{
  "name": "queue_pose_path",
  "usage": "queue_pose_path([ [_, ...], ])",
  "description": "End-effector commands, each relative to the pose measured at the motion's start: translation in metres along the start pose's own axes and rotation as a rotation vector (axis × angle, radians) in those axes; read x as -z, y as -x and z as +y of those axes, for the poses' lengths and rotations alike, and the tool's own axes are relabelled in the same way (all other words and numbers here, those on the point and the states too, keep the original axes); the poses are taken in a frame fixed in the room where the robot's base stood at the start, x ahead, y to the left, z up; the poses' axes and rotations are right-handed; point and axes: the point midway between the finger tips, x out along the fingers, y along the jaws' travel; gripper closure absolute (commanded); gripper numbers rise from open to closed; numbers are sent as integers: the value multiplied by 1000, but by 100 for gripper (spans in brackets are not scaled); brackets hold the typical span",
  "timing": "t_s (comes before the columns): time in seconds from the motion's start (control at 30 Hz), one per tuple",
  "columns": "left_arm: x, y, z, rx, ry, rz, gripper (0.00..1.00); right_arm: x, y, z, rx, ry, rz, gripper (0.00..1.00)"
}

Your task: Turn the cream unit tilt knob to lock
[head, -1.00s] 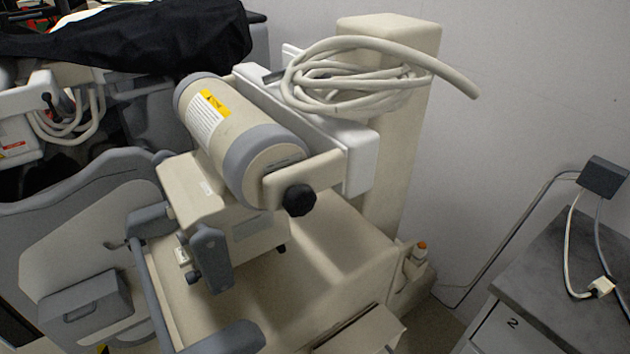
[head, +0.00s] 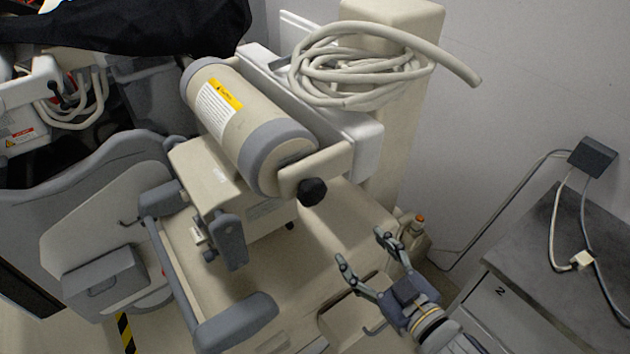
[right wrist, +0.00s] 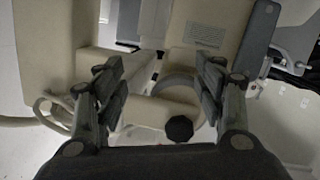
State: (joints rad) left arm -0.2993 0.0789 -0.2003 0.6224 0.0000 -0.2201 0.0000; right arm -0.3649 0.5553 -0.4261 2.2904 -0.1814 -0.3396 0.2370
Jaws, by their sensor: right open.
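The cream unit (head: 235,120) is a cylinder with grey end bands and a yellow label, lying tilted on a cream cart. Its black tilt knob (head: 312,191) sits on the bracket at the near end. My right gripper (head: 362,247) is open and empty, below and to the right of the knob and apart from it. In the right wrist view the knob (right wrist: 180,128) shows between the two spread fingers (right wrist: 160,85), near the palm edge of the picture. My left gripper is not in view.
A coiled cream hose (head: 360,65) lies on top beside the cream column (head: 398,150). A grey cabinet (head: 540,270) with cables stands at the right. Grey handles (head: 235,322) stick out at the cart's front. A black cover (head: 130,30) drapes equipment at upper left.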

Motion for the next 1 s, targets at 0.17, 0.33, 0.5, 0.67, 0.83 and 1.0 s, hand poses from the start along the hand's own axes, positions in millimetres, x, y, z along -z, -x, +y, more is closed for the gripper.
queue_pose_path([
  [0.17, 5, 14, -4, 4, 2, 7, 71, 92, 29, -13, 58, 15, 152, 36],
  [0.33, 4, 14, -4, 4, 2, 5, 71, 118, 38, -19, 76, 17, 199, 36],
  [0.5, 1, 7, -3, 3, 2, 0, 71, 118, 30, -19, 74, 16, 204, 36],
  [0.67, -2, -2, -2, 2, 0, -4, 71, 121, 16, -20, 74, 17, 206, 36],
  [0.83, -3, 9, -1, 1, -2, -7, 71, 132, -8, -20, 73, 16, 203, 36],
  [1.0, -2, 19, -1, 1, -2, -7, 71, 137, -37, -23, 74, 16, 202, 36],
])
